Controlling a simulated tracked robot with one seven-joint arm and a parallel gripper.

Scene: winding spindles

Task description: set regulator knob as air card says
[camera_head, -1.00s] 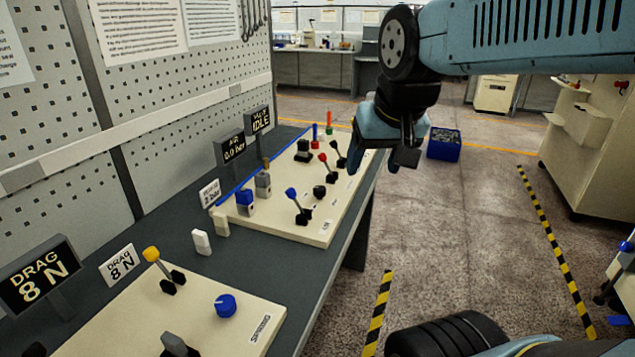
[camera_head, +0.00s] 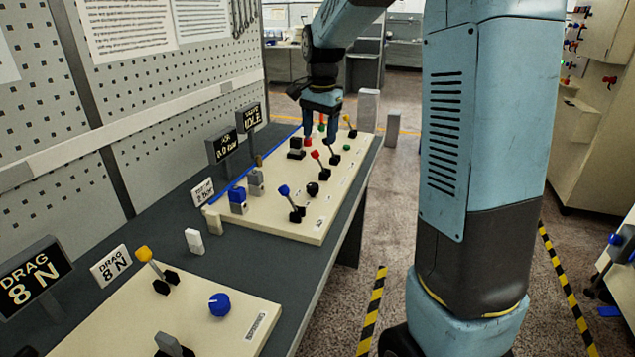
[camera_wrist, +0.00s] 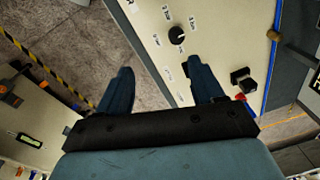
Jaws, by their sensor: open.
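The regulator knob appears to be the round black knob (camera_head: 312,188) on the cream far panel (camera_head: 300,232). In the wrist view it is a black knob (camera_wrist: 176,35) with a light pointer mark, ringed by small white labels too blurred to read. The air card (camera_head: 202,192) is white and seems to read 2 bar. The dark air display (camera_head: 222,146) reads 0.0 bar. My gripper (camera_head: 320,134) points down over the far part of this panel, beyond the knob. Its fingers (camera_wrist: 160,68) are apart with nothing between them, and the knob lies ahead of their tips.
A blue-tipped lever (camera_head: 285,190) and a red-tipped lever (camera_head: 315,155) stand near the knob. A black block (camera_head: 296,148) is close to my gripper. The valve display (camera_head: 249,117) reads IDLE. The near panel has a blue knob (camera_head: 219,304) and a yellow-tipped lever (camera_head: 144,254).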

